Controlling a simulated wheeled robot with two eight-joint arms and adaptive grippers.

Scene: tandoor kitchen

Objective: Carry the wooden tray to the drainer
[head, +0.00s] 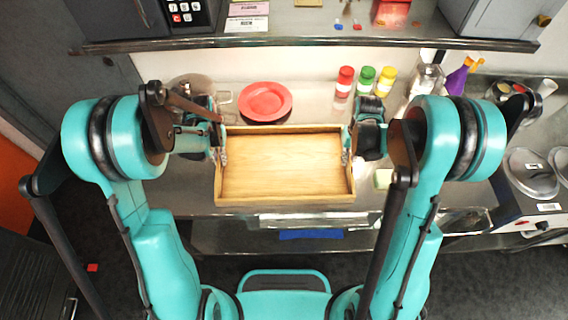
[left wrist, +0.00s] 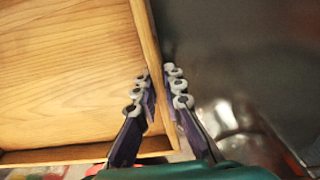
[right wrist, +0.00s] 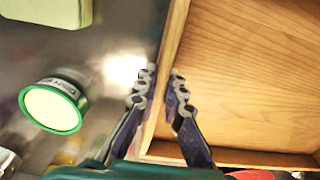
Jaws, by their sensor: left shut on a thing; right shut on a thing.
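The wooden tray (head: 284,200) is light brown, rectangular and empty, at the middle of the head view over the steel counter's front edge. My left gripper (head: 219,150) is shut on the tray's left wall; in the left wrist view its fingers (left wrist: 158,92) straddle that wall. My right gripper (head: 349,148) is shut on the tray's right wall; in the right wrist view its fingers (right wrist: 160,88) are on either side of it. The tray looks about level. I cannot tell whether it touches the counter. I cannot make out the drainer for certain.
A red plate (head: 265,101) lies behind the tray. Red (head: 345,80), green (head: 365,79) and yellow (head: 386,80) capped containers stand at the back. A pale green block (head: 383,179) is right of the tray. Metal lids (head: 531,172) lie far right. A shelf (head: 310,41) runs above the counter.

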